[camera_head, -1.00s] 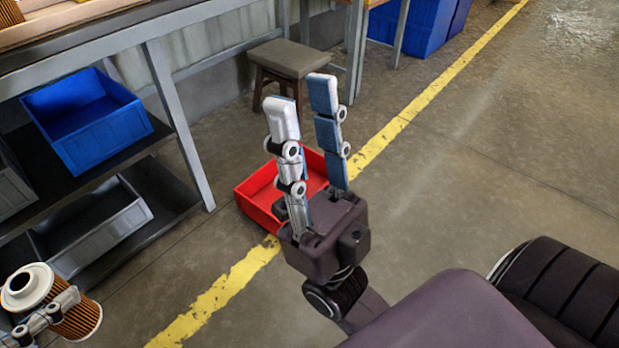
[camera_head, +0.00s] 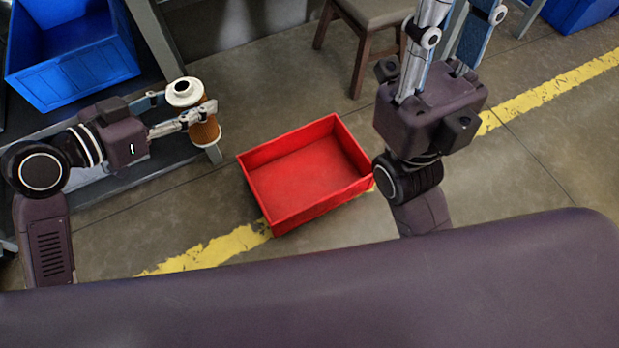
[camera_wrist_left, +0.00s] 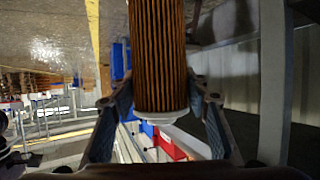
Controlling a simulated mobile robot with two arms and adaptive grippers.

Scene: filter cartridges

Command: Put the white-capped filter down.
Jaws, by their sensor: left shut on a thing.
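The white-capped filter (camera_head: 204,134), with a pleated orange-brown body, stands upright in my left gripper (camera_head: 196,112) at the left of the head view. The gripper is shut on it and holds it up in front of the grey shelf frame. In the left wrist view the pleated body of the filter (camera_wrist_left: 158,58) sits between the two fingers, with a white end cap toward the palm. My right gripper (camera_head: 455,25) is raised at the upper right of the head view, its fingers apart and empty; their tips are cut off by the top edge.
An empty red bin (camera_head: 305,175) stands on the floor between my two arms. A blue bin (camera_head: 75,70) sits on the shelf at upper left. A stool (camera_head: 370,25) stands behind the red bin. A yellow line (camera_head: 215,250) crosses the floor.

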